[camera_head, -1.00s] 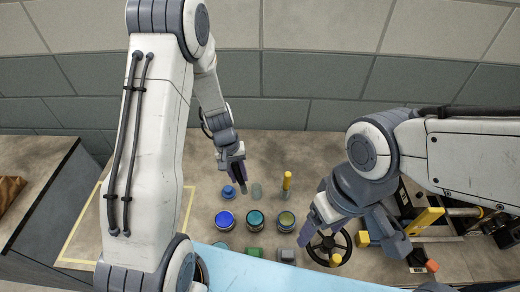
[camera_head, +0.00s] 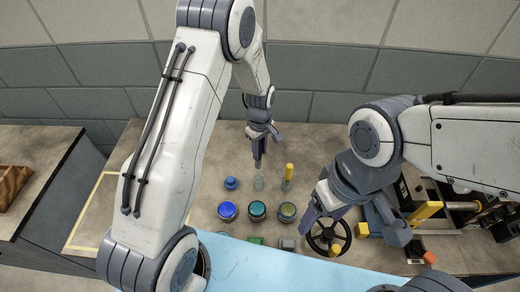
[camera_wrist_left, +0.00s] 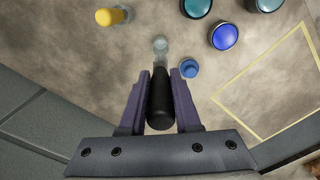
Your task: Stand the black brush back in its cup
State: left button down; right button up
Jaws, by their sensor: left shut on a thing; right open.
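My left gripper (camera_head: 259,151) is shut on the black brush (camera_wrist_left: 160,101), which hangs between the two fingers in the left wrist view. In the head view its dark lower end shows just above and behind the clear cup (camera_head: 258,184). The clear cup also shows in the left wrist view (camera_wrist_left: 160,44), in line with the brush tip. I cannot tell how high the tip is above the rim. My right gripper (camera_head: 311,208) is open and empty at the right, beside the dark handwheel.
A yellow-handled brush (camera_head: 289,172) stands right of the clear cup, and a small blue object (camera_head: 231,183) sits to its left. Blue (camera_head: 228,211), teal (camera_head: 257,211) and olive (camera_head: 287,212) jars stand in front. A black handwheel (camera_head: 328,236) is at the right.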

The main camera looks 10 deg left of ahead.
aim_at(260, 160)
pick_arm(q)
jog(key=shift+f+b, duration=2)
jog(key=shift+f, duration=0.85)
jog(key=shift+f+b, duration=1.7)
jog(key=shift+f, duration=0.8)
jog(key=c, duration=0.5)
grip_release()
jog(key=shift+c, duration=0.2)
notch_tip(260, 160, up, 10)
jog(key=shift+f+b, duration=0.1)
jog(key=shift+b, duration=0.6)
jog(key=shift+r, duration=0.4)
